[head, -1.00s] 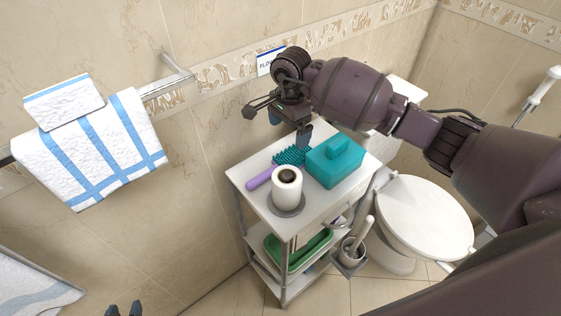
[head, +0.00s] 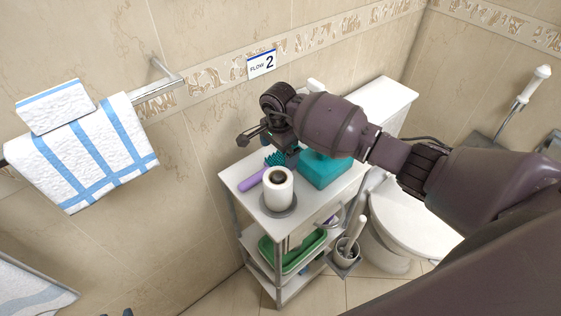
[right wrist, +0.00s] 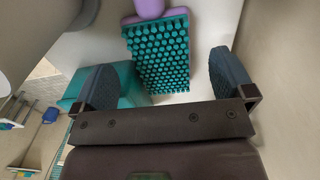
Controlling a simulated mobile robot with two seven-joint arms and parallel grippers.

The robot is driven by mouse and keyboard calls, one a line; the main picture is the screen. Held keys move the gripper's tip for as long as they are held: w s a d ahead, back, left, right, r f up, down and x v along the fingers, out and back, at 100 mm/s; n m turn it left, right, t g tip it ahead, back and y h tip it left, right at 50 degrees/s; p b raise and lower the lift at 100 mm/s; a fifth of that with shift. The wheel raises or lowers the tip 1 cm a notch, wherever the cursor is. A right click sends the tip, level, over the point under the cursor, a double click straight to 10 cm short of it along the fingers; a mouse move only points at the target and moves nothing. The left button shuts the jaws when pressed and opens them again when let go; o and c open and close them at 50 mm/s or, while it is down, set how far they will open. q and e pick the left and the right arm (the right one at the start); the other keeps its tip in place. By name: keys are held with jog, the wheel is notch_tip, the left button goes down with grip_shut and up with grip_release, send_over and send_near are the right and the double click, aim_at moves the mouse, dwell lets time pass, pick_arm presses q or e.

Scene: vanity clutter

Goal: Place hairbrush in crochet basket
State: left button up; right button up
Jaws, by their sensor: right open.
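The hairbrush lies on the white cart's top; its purple handle (head: 251,180) points to the front left and its teal bristles (head: 275,159) to the back. In the right wrist view the bristle pad (right wrist: 158,52) faces the camera, lying ahead of and between the fingers. My right gripper (head: 270,148) is over the bristle end at the back of the cart; it is open and empty (right wrist: 167,76). In the head view it partly hides the brush. Dark tips, seemingly my left gripper's (head: 116,313), barely show at the bottom left. I cannot clearly identify a crochet basket.
A paper roll (head: 277,190) stands beside the brush handle. A teal box (head: 322,171) is right of the brush, partly behind my right arm. A green open container (head: 293,251) sits on the cart's lower shelf. The wall is close behind; a toilet (head: 408,222) stands right.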

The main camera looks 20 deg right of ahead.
aim_at(279, 160)
jog(key=shift+s+f, duration=0.1)
jog(key=shift+f, duration=1.6)
jog(key=c, duration=1.1)
jog(key=shift+r, duration=0.15)
notch_tip(279, 160, up, 20)
jog(key=s+f+n, duration=0.1)
jog(key=s+n, duration=0.2)
jog(key=n, duration=0.1)
jog(key=s+d+f+n, duration=0.1)
jog(key=s+f+n, duration=0.1)
jog(key=s+n, duration=0.2)
jog(key=s+f+n, duration=0.1)
jog(key=s+n, duration=0.3)
jog(key=n, duration=0.2)
jog(key=shift+d+f, duration=0.15)
jog(key=shift+f, duration=0.2)
